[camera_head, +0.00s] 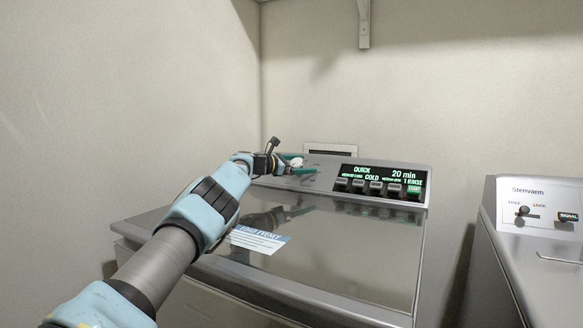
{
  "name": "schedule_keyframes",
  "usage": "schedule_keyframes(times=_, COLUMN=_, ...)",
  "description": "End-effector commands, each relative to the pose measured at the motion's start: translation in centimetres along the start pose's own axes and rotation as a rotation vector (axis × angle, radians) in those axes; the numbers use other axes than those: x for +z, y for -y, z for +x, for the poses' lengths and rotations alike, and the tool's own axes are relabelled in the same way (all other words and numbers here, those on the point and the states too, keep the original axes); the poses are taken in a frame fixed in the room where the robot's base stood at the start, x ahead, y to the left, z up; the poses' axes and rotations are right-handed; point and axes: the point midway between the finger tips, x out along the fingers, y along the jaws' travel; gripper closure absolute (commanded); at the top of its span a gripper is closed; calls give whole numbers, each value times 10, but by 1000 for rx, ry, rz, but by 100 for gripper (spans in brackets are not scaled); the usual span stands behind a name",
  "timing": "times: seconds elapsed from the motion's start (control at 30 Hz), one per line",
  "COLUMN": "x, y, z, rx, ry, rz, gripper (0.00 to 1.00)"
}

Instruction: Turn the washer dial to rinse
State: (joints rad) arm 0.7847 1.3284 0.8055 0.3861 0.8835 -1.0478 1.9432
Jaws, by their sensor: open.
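The topload washer (335,245) stands ahead with its lid shut. Its control panel (322,165) runs along the back. A small pale round knob, apparently the dial (297,162), shows at the left part of the panel, partly hidden by my gripper. My gripper (299,165) is open, with its green fingertips at the dial, one above and one below it in the picture. I cannot tell whether they touch it. The lit display (380,175) reads QUICK, COLD, 20 min and 1 RINSE. The dial's pointer and its labels cannot be made out.
Several buttons (375,187) sit below the display, with a green START (414,189) at the right. A paper label (259,240) lies on the glossy lid. A second machine (530,235) stands at the right across a narrow gap. Walls close off the left and back.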

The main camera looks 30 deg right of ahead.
Motion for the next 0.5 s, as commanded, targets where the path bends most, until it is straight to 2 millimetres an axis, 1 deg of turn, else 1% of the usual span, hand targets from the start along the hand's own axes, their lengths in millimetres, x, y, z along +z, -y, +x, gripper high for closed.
schedule_keyframes(times=0.03, x=-4, y=1, z=-2, rx=2, ry=-1, rz=1, gripper=3)
schedule_keyframes(times=0.27, x=-6, y=4, z=-25, rx=2, ry=2, rz=-1, gripper=3)
schedule_keyframes(times=0.3, x=-4, y=1, z=-32, rx=4, ry=0, rz=-2, gripper=3)
schedule_keyframes(times=0.43, x=-3, y=2, z=-52, rx=3, ry=2, rz=-3, gripper=3)
schedule_keyframes(times=0.5, x=-2, y=1, z=-65, rx=3, ry=2, rz=-2, gripper=3)
